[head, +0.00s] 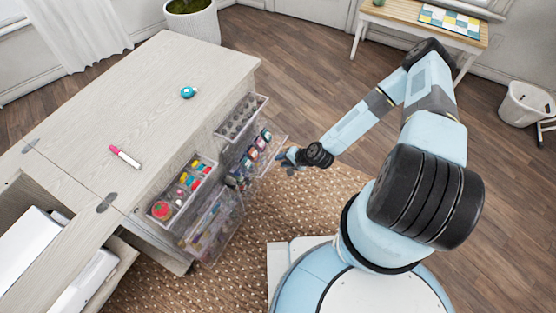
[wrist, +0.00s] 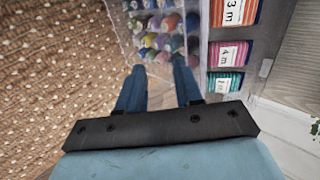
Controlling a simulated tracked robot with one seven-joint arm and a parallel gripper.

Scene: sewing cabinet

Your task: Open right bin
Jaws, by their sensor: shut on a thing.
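The right bin (head: 272,148) is a clear plastic bin on the front of the sewing cabinet. It stands out from the cabinet front, with spools and ribbon cards showing inside. My gripper (head: 288,157) is at its outer edge, on the side away from the cabinet. In the wrist view the same bin (wrist: 125,35) holds rows of coloured spools. There my gripper (wrist: 158,70) has its two blue fingers at the near edge of the bin, shut on that edge. The exact contact is hard to make out through the clear plastic.
The left clear bin (head: 212,228) also stands out from the cabinet. Small trays (head: 241,119) sit above both bins. The cabinet top (head: 150,85) carries a pink marker (head: 125,156) and a teal round item (head: 188,92). A woven rug (head: 315,195) covers the floor in front.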

